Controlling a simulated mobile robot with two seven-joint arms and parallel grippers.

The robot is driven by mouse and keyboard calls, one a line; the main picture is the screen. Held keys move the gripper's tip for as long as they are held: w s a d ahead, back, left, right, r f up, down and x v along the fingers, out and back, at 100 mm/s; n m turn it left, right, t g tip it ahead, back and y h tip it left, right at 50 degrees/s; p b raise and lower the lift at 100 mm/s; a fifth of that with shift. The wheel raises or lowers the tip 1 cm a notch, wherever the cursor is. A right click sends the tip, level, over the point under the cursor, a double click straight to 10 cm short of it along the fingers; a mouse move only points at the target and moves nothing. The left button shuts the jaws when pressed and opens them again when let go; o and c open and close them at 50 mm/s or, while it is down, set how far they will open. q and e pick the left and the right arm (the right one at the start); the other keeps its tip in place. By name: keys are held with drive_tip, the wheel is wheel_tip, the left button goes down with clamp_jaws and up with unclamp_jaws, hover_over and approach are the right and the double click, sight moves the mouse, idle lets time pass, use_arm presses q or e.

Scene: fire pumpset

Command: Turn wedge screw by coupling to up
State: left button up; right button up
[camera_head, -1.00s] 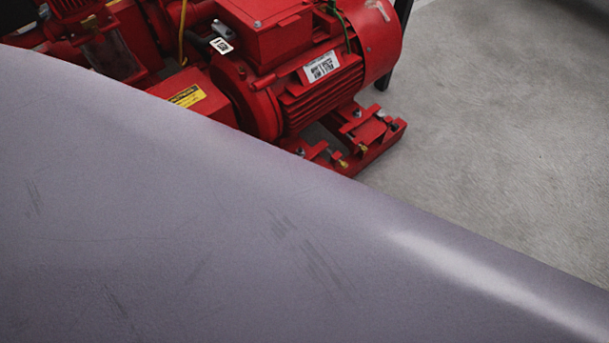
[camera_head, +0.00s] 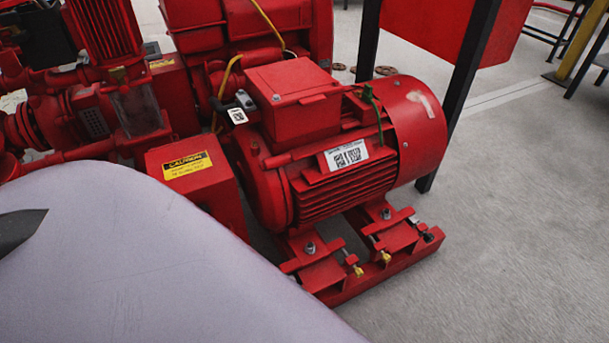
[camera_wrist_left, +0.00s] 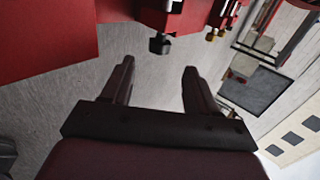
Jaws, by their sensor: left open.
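In the head view the red motor base (camera_head: 385,270) carries small brass-coloured screws, one (camera_head: 353,262) on the near foot and others (camera_head: 385,256) further right. I cannot tell for sure which is the wedge screw by the coupling. The coupling side has a red guard (camera_head: 202,188) with a yellow caution label. In the left wrist view my left gripper (camera_wrist_left: 158,68) is open, with nothing between its fingers. A dark screw head (camera_wrist_left: 160,44) on red metal lies just beyond the fingertips, apart from them. Brass-coloured screws (camera_wrist_left: 212,35) show to its right. My right gripper is not in view.
A large smooth lilac-grey surface close to the head camera covers the lower left and hides my arm's reach area. The red motor (camera_head: 330,180) stands above the base. A black post (camera_head: 458,95) stands behind it. Grey floor (camera_head: 520,220) is clear on the right.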

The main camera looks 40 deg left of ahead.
use_arm(q)
drive_tip(key=b+x, duration=0.3)
drive_tip(key=x, duration=0.4)
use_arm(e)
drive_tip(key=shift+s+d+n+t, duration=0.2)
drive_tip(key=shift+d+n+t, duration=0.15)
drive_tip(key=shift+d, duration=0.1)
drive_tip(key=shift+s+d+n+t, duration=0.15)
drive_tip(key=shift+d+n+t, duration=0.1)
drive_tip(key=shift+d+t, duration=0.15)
use_arm(q)
drive_tip(key=shift+f, duration=0.1)
drive_tip(key=c, duration=1)
drive_tip(key=shift+d, duration=0.1)
drive_tip(key=shift+c, duration=0.2)
drive_tip(key=shift+d+r+g+p, duration=0.15)
drive_tip(key=shift+r+g+p, duration=0.15)
drive_tip(key=shift+p, duration=0.95)
drive_tip(key=shift+w+g+p, duration=0.1)
drive_tip(key=shift+g+p, duration=0.2)
drive_tip(key=shift+p, duration=0.4)
drive_tip(key=shift+f, duration=0.2)
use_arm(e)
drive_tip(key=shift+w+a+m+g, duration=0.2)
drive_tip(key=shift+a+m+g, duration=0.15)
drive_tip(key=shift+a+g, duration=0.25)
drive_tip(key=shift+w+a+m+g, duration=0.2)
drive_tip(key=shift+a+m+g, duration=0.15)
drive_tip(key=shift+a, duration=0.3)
